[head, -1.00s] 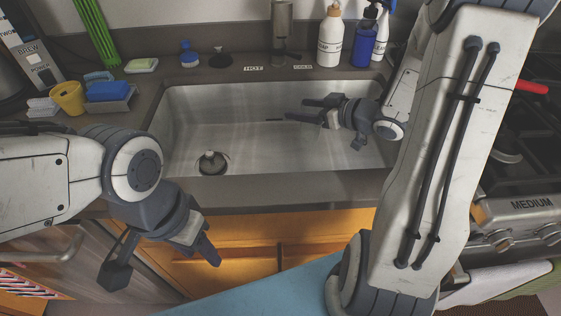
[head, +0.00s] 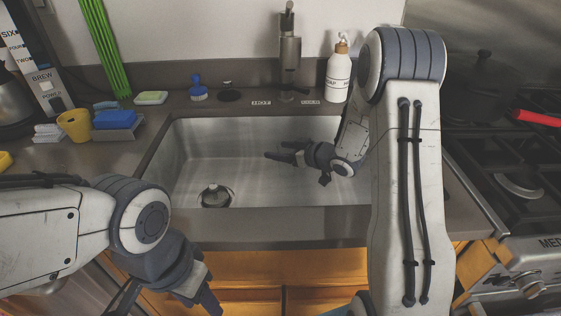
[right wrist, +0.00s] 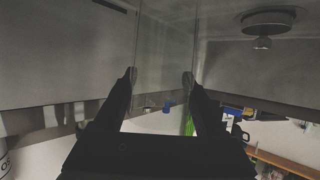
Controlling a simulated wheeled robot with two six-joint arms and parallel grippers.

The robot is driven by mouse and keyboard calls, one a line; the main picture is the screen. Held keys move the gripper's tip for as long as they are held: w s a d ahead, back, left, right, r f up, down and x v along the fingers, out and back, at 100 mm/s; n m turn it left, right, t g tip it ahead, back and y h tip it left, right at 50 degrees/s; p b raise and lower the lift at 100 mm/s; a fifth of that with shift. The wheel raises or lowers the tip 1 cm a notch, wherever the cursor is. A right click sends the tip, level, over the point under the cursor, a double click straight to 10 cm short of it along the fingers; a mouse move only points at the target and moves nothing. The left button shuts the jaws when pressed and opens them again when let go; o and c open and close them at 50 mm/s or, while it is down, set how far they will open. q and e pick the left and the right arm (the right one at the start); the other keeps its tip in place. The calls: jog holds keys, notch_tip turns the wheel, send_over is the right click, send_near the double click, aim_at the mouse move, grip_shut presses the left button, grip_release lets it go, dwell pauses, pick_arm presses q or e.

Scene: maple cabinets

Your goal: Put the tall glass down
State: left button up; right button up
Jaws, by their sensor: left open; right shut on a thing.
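My right gripper (head: 277,150) is over the sink basin (head: 225,150). It is shut on a clear tall glass (right wrist: 162,45), which shows in the right wrist view as faint upright edges between the two dark fingers (right wrist: 159,77). In the head view the glass is too transparent to make out clearly. I cannot tell whether its base touches the sink floor. My left gripper (head: 165,303) is open and empty in front of the counter's front edge, at the lower left, partly cut off by the frame.
A drain (head: 215,195) sits in the basin's left front. The faucet (head: 289,55) and a white soap bottle (head: 338,75) stand behind the sink. A yellow cup (head: 74,126) and blue sponge (head: 114,119) are on the left counter. A stove (head: 525,170) is at right.

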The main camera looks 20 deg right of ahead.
jog(key=shift+f+b, duration=0.3)
jog(key=shift+f, duration=1.45)
jog(key=shift+f, duration=0.2)
jog(key=o, duration=1.5)
jog(key=shift+r, duration=0.25)
jog(key=p+v, duration=0.1)
jog(key=v, duration=1.1)
jog(key=shift+f, duration=0.1)
